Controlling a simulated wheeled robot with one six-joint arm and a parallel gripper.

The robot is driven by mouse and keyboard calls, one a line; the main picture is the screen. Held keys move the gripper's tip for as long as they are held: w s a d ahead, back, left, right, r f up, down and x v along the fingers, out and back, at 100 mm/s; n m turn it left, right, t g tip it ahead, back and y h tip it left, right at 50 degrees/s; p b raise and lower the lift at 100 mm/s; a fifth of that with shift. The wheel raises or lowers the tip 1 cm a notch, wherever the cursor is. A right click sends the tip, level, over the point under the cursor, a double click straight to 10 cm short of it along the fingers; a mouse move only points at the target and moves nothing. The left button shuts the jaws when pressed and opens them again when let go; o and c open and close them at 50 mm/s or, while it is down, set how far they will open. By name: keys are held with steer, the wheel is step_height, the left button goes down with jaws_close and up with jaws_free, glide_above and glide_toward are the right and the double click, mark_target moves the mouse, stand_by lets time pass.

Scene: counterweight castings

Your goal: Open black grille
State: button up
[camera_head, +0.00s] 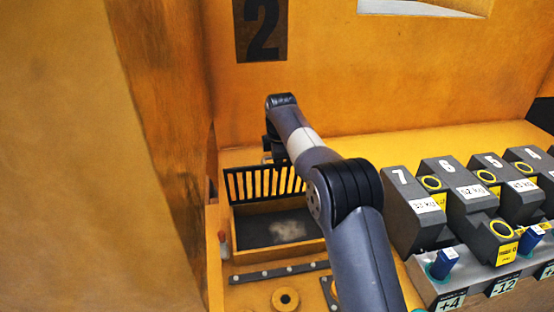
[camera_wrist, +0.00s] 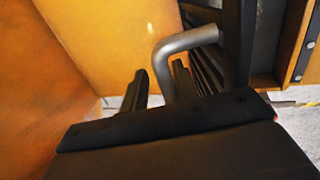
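The black grille (camera_head: 262,184), a row of dark upright bars, stands raised along the back of a yellow box whose dark opening is uncovered. In the wrist view the grille's black bars (camera_wrist: 206,72) show at the upper middle, with a bent grey metal handle (camera_wrist: 166,62). My gripper (camera_head: 270,150) is at the top of the grille, partly hidden by my arm in the head view. In the wrist view its two black fingers (camera_wrist: 160,82) are close on either side of the handle and appear shut on it; the contact itself is hidden.
The yellow box (camera_head: 284,208) has a dark floor with a pale patch. Numbered grey castings (camera_head: 413,208) stand at the right. A yellow wall (camera_head: 330,90) rises behind, and another closes the left.

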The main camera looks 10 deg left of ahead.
steer(key=shift+o, duration=0.3)
steer(key=shift+r, duration=0.2)
step_height(320, 180, up, 10)
steer(key=b, duration=0.1)
glide_above(279, 184)
steer(key=w, duration=0.1)
steer(key=shift+w+a, duration=0.1)
steer(key=shift+a, duration=0.05)
steer(key=p+x, duration=0.1)
steer(key=x, duration=0.9)
steer(key=shift+f, duration=0.35)
steer(key=shift+w+a, duration=0.1)
